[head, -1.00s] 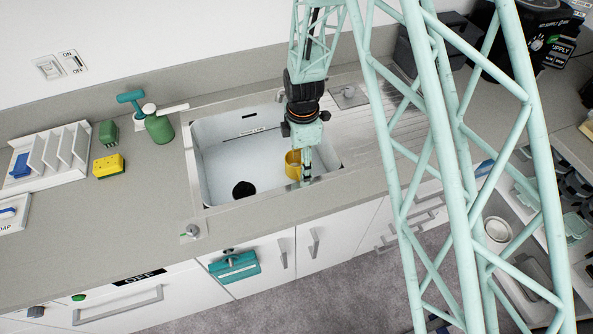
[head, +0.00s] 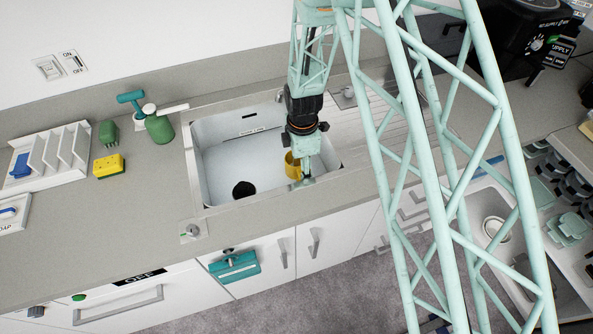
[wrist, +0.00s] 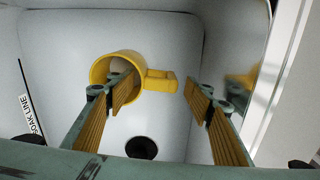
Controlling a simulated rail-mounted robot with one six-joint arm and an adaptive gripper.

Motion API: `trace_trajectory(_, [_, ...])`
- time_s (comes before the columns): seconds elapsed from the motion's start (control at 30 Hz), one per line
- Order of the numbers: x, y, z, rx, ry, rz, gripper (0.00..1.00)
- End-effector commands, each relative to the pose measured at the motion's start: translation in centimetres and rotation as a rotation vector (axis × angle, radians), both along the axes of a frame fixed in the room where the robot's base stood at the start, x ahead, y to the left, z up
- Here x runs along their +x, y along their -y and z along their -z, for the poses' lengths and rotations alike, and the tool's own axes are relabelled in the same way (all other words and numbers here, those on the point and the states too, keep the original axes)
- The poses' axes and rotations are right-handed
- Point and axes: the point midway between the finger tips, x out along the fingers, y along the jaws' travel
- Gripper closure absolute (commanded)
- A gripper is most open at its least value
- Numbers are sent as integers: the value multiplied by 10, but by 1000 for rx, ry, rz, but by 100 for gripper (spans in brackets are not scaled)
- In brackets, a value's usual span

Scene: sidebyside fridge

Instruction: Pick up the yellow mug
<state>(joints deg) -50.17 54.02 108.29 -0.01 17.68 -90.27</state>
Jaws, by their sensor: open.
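The yellow mug (head: 291,166) is in the sink basin, partly hidden behind my gripper in the head view. In the wrist view the yellow mug (wrist: 118,75) shows its open mouth, with its handle sticking out to the right. My gripper (head: 304,178) points down into the basin. In the wrist view my gripper (wrist: 163,90) is open, its fingers wide apart. The left finger overlaps the mug's mouth and the right finger is to the right of the handle. The handle appears between the fingers. I cannot tell whether either finger touches the mug.
The white sink basin (head: 222,160) has a dark drain (head: 243,189) and walls close around my gripper. A yellow sponge (head: 109,166), a green soap bottle (head: 159,128) and a dish rack (head: 55,158) stand on the counter to the left. A ribbed drainboard (head: 350,130) lies to the right.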

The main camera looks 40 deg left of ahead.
Motion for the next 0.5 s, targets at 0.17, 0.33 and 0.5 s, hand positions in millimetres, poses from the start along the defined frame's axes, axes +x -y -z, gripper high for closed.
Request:
trace_trajectory(0.17, [0,1,9,-1,-1,0,52])
trace_trajectory(0.33, [-1,2,23,-2,-1,0,52])
trace_trajectory(0.5, [-1,3,39,-2,-1,0,52])
